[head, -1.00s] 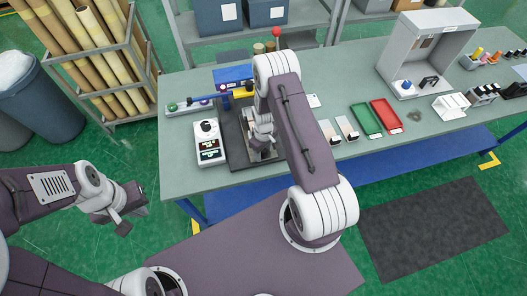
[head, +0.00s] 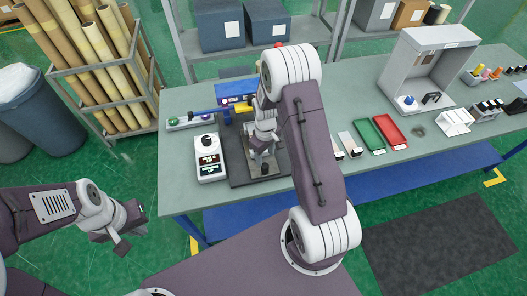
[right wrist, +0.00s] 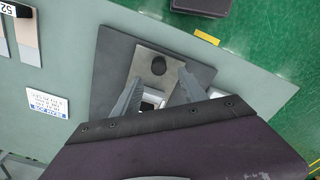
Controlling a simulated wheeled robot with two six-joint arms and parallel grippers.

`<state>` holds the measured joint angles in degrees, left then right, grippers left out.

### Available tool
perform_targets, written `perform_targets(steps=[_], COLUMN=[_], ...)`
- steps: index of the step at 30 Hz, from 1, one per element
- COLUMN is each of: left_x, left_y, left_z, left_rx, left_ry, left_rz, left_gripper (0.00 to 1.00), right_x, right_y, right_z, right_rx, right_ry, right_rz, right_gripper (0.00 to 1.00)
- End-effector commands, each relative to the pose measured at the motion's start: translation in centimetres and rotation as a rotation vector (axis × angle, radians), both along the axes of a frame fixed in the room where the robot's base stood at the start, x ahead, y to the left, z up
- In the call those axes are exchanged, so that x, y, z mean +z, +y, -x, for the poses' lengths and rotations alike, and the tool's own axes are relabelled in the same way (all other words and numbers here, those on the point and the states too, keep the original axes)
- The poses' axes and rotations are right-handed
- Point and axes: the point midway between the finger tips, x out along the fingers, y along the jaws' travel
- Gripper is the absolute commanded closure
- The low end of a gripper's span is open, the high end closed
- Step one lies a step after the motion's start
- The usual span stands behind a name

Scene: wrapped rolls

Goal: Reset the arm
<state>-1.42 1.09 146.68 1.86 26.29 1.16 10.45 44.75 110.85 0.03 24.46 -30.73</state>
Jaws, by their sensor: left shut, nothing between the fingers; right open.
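My left gripper (head: 121,246) hangs over the green floor at the left, clear of the bench, and is shut and empty. My right arm reaches over the workbench (head: 181,190). My right gripper (head: 261,153) is above the metal plate on the dark mat (head: 238,168). In the right wrist view its two fingers (right wrist: 160,78) are apart with nothing held. The forearm hides part of the bench in the head view.
A white scale-like device (head: 208,158) stands left of the mat. Green (head: 366,135) and red (head: 390,132) trays lie to the right, near a grey booth (head: 432,65). A rack of cardboard tubes (head: 95,50) and a bin (head: 42,110) stand at left.

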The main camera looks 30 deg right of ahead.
Motion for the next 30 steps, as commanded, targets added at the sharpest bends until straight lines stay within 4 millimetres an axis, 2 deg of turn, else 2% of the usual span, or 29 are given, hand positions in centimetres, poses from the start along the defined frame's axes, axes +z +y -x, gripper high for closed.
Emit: perform_targets(steps=[8, 10, 12, 14, 17, 19, 22, 24, 26, 30], left_x=[-0.4, -1.8, -3.8, -5.7, -8.4, -9.7, -10.6, -9.9, -9.8, -9.8], left_y=[0.0, 0.0, 0.0, 0.0, 0.0, 0.0, 0.0, 0.0, 0.0, 0.0], left_z=[0.0, 0.0, 0.0, 0.0, 0.0, 0.0, 0.0, 0.0, 0.0, 0.0], left_rx=[0.000, 0.000, 0.000, 0.000, 0.000, 0.000, 0.000, 0.000, 0.000, 0.000], left_ry=[0.000, 0.000, 0.000, 0.000, 0.001, 0.001, 0.000, 0.000, 0.000, 0.000], left_rz=[0.000, 0.000, 0.000, 0.000, 0.000, 0.000, 0.000, 0.000, 0.000, 0.000], left_gripper=[1.00, 1.00, 1.00, 1.00, 1.00, 1.00, 1.00, 1.00, 1.00, 1.00], right_x=[-0.4, -0.4, 0.8, 2.1, 3.6, 4.0, 3.8, 3.7, 3.0, 2.9], right_y=[0.1, 0.6, 1.7, 3.0, 5.4, 6.5, 7.5, 7.4, 7.4, 7.4], right_z=[-0.1, -1.3, -2.6, -2.4, 0.4, 3.4, 8.2, 11.1, 12.6, 12.8], right_rx=[0.004, 0.023, 0.055, 0.086, 0.074, 0.019, -0.106, -0.210, -0.284, -0.376], right_ry=[-0.001, -0.041, -0.109, -0.159, -0.208, -0.219, -0.196, -0.149, -0.106, -0.100], right_rz=[0.001, 0.007, 0.017, 0.020, 0.012, -0.003, -0.025, -0.031, -0.031, -0.035], right_gripper=[0.50, 0.50, 0.50, 0.50, 0.50, 0.50, 0.50, 0.50, 0.50, 0.50])
